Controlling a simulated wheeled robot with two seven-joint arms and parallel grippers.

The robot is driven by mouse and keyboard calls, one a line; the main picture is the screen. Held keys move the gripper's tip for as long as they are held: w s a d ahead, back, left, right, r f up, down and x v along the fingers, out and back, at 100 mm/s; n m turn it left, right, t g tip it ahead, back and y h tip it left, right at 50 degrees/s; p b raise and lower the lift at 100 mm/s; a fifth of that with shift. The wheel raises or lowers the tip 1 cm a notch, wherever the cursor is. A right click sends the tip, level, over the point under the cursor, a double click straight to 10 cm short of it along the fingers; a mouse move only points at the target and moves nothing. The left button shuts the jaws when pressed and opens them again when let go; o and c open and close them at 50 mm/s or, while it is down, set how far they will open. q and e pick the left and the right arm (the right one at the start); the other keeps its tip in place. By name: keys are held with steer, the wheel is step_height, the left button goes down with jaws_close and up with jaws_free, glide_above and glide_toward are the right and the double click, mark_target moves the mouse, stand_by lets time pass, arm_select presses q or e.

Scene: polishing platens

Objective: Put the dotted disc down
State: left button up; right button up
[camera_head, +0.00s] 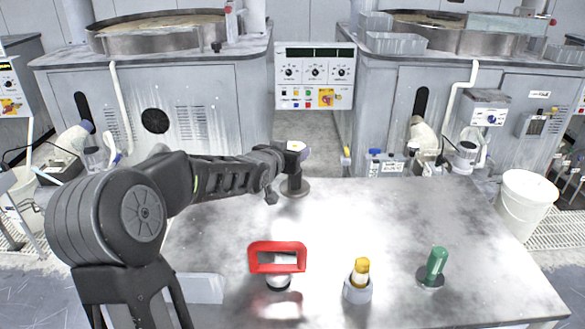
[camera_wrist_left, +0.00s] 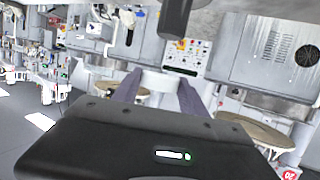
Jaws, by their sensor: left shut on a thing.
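My left arm reaches over the far left part of the grey table. Its gripper (camera_head: 297,148) is at the table's far edge, above or beside a dark stand with a round base (camera_head: 295,188). In the left wrist view the two fingers (camera_wrist_left: 157,92) are a little apart, with a pale thing (camera_wrist_left: 158,80) between them. The gripper is shut on this pale thing, likely the dotted disc; a pale patch of it shows at the gripper in the head view. No dots can be made out. My right gripper is out of view.
On the table (camera_head: 400,215) stand a red-handled tool (camera_head: 278,247), a yellow-topped piece (camera_head: 361,268) in a grey cup, and a green-handled piece (camera_head: 436,263). Polishing machines (camera_head: 190,95) stand behind, and a white bucket (camera_head: 524,205) at right.

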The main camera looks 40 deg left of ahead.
arm_select(q)
steer(key=shift+f, duration=2.5)
steer(key=shift+f+b, duration=0.25)
steer(key=shift+b, duration=0.3)
steer(key=o, duration=1.3)
steer(key=shift+r, duration=0.1)
steer(key=shift+r, duration=0.1)
steer(key=shift+s+r+p, duration=0.1)
steer(key=shift+r+p, duration=0.05)
steer(key=shift+p, duration=0.2)
steer(key=v, duration=1.1)
steer(key=shift+s+d+r+p, duration=0.1)
steer(key=shift+s+p, duration=0.25)
